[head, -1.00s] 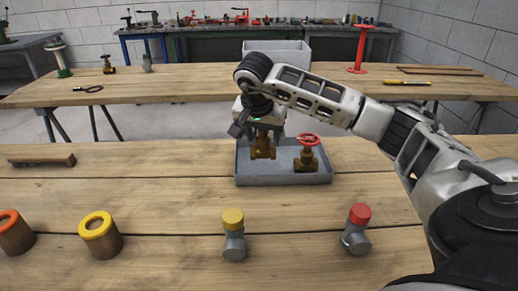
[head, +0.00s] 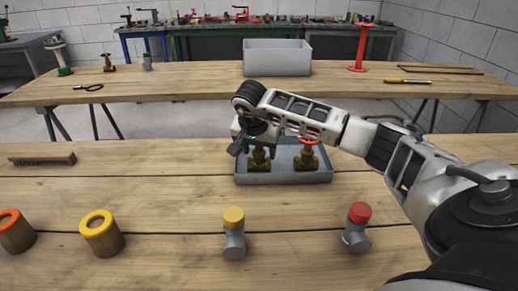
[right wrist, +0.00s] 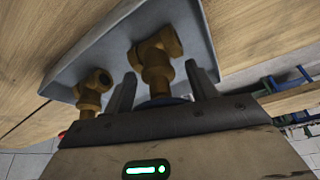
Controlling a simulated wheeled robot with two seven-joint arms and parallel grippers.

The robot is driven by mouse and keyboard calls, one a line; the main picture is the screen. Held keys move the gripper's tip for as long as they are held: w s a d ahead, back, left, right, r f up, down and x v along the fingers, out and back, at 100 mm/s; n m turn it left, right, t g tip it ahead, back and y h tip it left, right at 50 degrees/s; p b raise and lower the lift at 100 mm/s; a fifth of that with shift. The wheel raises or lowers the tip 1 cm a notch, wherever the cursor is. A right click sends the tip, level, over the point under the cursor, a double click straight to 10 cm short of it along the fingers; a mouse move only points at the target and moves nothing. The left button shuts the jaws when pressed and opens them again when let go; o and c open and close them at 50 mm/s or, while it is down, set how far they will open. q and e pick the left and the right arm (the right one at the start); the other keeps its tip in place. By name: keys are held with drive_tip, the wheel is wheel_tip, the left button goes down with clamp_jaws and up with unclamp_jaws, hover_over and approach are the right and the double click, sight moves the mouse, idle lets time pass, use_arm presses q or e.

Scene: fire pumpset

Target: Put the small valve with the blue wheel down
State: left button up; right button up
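The small brass valve with the blue wheel (head: 259,162) is upright in the grey tray (head: 285,179), left of the brass valve with the red wheel (head: 306,159). Its base is level with that valve's; contact with the tray floor is hard to confirm. In the right wrist view its brass body (right wrist: 155,55) projects past the fingers, with a strip of blue wheel (right wrist: 163,102) between them. My left gripper is out of view.
Wooden cups with yellow (head: 100,235) and orange (head: 15,232) rims are at left. The table left of the tray is mostly clear.

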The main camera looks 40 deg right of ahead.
drive_tip(key=shift+o, duration=1.2)
drive_tip(key=v, duration=1.2)
drive_tip(key=shift+r, duration=0.2)
drive_tip(key=shift+f, duration=0.1)
